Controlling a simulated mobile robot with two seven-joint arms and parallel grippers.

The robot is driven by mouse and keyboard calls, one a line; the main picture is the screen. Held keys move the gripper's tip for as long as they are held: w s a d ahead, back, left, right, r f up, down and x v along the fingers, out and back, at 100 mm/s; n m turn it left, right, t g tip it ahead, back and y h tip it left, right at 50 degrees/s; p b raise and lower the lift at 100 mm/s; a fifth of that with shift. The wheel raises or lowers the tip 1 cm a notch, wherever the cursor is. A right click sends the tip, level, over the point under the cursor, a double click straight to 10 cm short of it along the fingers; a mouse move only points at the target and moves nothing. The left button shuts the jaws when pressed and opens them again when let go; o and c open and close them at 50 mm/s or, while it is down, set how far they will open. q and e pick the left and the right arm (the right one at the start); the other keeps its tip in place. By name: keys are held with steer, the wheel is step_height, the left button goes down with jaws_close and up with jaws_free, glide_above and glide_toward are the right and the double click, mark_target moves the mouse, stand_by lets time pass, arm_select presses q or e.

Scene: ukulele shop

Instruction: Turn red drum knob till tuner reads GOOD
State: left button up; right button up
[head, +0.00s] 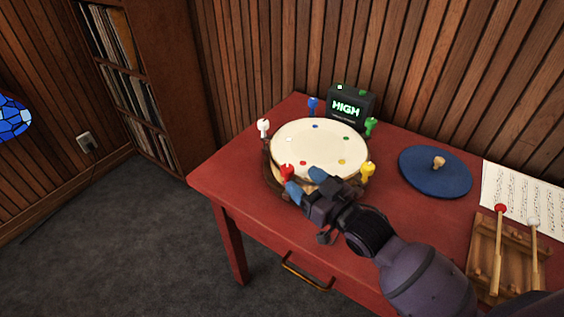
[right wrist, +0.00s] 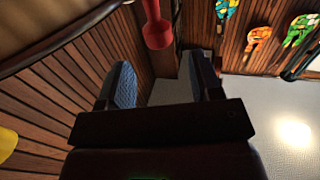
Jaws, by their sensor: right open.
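The drum (head: 318,147) stands on the red table with a cream skin and coloured dots. Its red knob (head: 287,172) sits at the near left rim and also shows at the top of the right wrist view (right wrist: 157,27). The tuner (head: 350,108) behind the drum reads HIGH in green. My right gripper (head: 305,183) is open at the drum's near side. Its blue fingertips are just right of and below the red knob in the head view. In the right wrist view the knob appears between and above the fingers, not gripped. My left gripper is not in view.
White (head: 263,127), blue (head: 313,105), green (head: 371,126) and yellow (head: 368,170) knobs ring the drum. The yellow one is close to my right gripper. A round blue pad (head: 435,172), a music sheet (head: 522,197) and mallets on a wooden rack (head: 483,262) lie right.

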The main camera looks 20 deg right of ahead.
mark_target(287, 170)
steer(key=x, duration=0.7)
steer(key=shift+w+b, duration=0.4)
steer(key=shift+a, duration=0.15)
steer(key=c, duration=0.9)
